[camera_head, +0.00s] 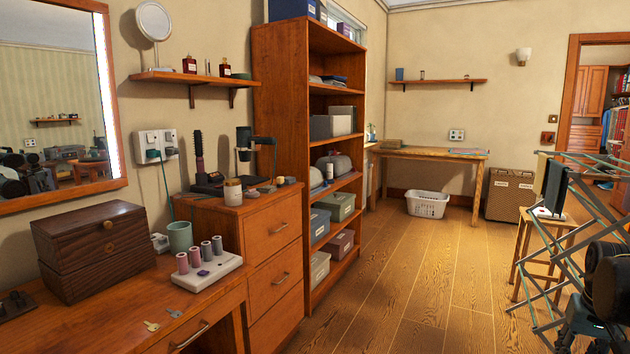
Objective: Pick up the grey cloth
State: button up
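The nearer one, a dark grey cloth (556,187), hangs down above a wooden stool. I cannot tell for certain which is the grey cloth of the task. Black rounded parts of my arm show at the lower right corner, in front of the rack. I cannot make out my gripper's fingers there, and nothing held is visible.
The wooden stool (541,222) stands under the rack with small items on it. A woven hamper (509,196), a white laundry basket (428,204) and a wooden table (430,153) are at the back. The shelf unit (283,120) and drawers line the left. The middle floor (425,275) is clear.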

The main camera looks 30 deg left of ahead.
aim_at(289, 180)
jog(key=u, duration=0.05)
jog(key=i, duration=1.05)
jog(key=u, duration=0.65)
jog(key=i, duration=0.85)
jog(key=u, duration=1.1)
jog(key=i, duration=0.4)
jog(key=u, duration=0.15)
